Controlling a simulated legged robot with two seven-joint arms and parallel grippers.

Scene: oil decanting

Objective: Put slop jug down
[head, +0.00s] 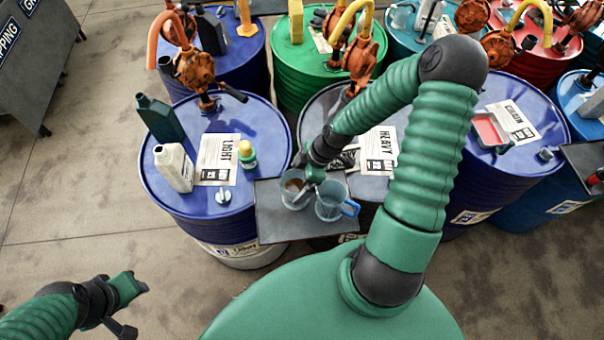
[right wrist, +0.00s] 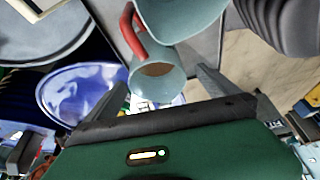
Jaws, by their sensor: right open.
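Two clear jugs stand side by side on a dark grey shelf (head: 270,226) in the head view. The left one, with brown liquid inside, I take as the slop jug (head: 296,194). In the right wrist view the slop jug (right wrist: 158,84) has a red handle. The other jug (head: 331,203) has a blue handle in the head view. My right gripper (head: 311,176) is at the slop jug, its fingers apart on either side of it in the wrist view. My left gripper (head: 127,304) is at the lower left, away from the drums; its fingers are unclear.
A blue drum (head: 218,118) behind the shelf holds a dark green bottle (head: 159,118), a white bottle (head: 174,167) and a small yellow-capped bottle (head: 247,154). A dark drum (head: 310,125) with an orange pump stands close to my right arm.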

